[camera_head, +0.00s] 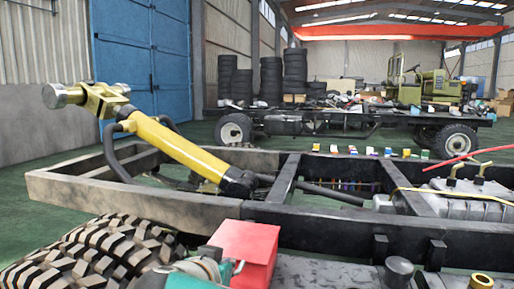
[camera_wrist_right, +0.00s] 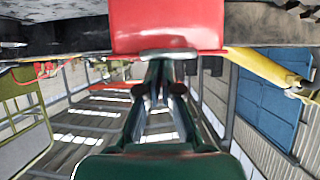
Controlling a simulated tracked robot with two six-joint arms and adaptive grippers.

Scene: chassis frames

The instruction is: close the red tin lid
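The red tin (camera_head: 250,238) stands at the bottom centre of the head view, just in front of the chassis frame. Its top face is bright red. I cannot tell whether its lid is fully down. In the right wrist view the red tin (camera_wrist_right: 168,25) fills the top centre, with a grey metal piece (camera_wrist_right: 168,54) at its lower edge. My right gripper (camera_wrist_right: 160,80) has dark green fingers reaching up close to that edge. Contact and finger gap are unclear. A teal and grey arm part (camera_head: 205,268) is beside the tin's left side in the head view. My left gripper is not identifiable.
A chassis frame (camera_head: 130,190) with a yellow cylinder (camera_head: 180,148) runs behind the tin. A large tyre (camera_head: 95,250) is to the left.

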